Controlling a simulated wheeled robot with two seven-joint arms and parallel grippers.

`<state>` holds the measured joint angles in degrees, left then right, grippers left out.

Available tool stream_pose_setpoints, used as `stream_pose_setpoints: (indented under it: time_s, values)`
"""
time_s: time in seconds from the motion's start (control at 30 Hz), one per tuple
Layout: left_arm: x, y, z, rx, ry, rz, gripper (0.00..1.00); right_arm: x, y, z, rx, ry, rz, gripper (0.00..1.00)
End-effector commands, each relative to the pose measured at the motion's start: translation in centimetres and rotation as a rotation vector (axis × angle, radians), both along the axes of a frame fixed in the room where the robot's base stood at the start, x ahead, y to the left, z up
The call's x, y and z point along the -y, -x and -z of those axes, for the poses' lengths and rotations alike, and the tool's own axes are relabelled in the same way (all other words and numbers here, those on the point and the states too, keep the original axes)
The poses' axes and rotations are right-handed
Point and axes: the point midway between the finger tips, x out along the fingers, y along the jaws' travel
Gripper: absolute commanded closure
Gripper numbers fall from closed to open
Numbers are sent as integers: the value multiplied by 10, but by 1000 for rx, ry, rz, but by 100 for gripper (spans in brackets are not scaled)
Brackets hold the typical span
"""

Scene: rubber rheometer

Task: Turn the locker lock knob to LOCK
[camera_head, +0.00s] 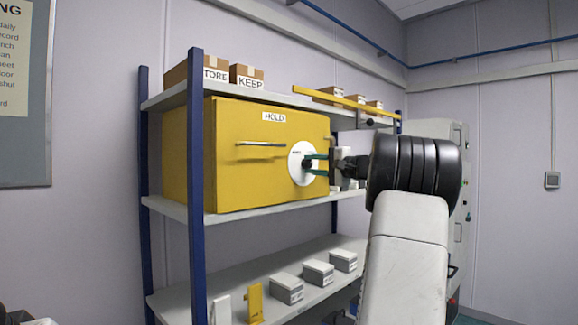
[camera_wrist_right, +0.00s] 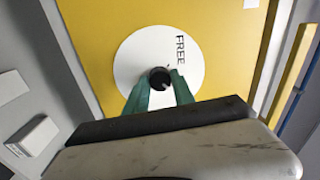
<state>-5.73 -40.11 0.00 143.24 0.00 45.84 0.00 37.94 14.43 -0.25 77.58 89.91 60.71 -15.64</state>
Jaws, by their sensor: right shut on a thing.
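The yellow locker (camera_head: 258,165) stands on the middle shelf, its door shut, with a HOLD label at the top and a metal handle. A white round dial (camera_head: 299,177) with a black lock knob (camera_head: 308,165) is at the right of its door. In the right wrist view the dial (camera_wrist_right: 142,58) reads FREE, and the knob (camera_wrist_right: 160,78) sits at its centre. My right gripper (camera_head: 310,164) has its green fingers on either side of the knob, shut on it. No LOCK mark shows; my gripper hides the dial's lower part. My left gripper is not in view.
The shelf rack has blue posts (camera_head: 196,190). Cartons marked STORE and KEEP (camera_head: 247,76) sit on the top shelf. A yellow bar (camera_head: 345,99) juts out near my right gripper. Several grey boxes (camera_head: 318,272) stand on the bottom shelf. A grey cabinet (camera_head: 455,150) is at the right.

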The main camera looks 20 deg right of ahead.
Motion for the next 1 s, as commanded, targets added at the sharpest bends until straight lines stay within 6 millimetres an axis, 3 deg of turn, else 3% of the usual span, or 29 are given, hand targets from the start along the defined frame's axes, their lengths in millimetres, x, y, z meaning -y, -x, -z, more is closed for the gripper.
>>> stream_pose_setpoints:
  time_s: [0.1, 0.13, 0.23, 0.63, 1.0]
  values:
    - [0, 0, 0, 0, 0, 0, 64, 1, 0, 0, 0, -1, 2, 100]
    - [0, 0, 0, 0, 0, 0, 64, 1, 0, 0, -1, -1, 2, 68]
    - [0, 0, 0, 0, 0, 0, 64, 1, 0, 0, -1, -1, 2, 49]
    - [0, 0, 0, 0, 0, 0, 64, 3, 6, 0, -1, 0, 2, 48]
    - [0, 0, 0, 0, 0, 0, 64, 26, 60, 3, -1, 0, 4, 48]
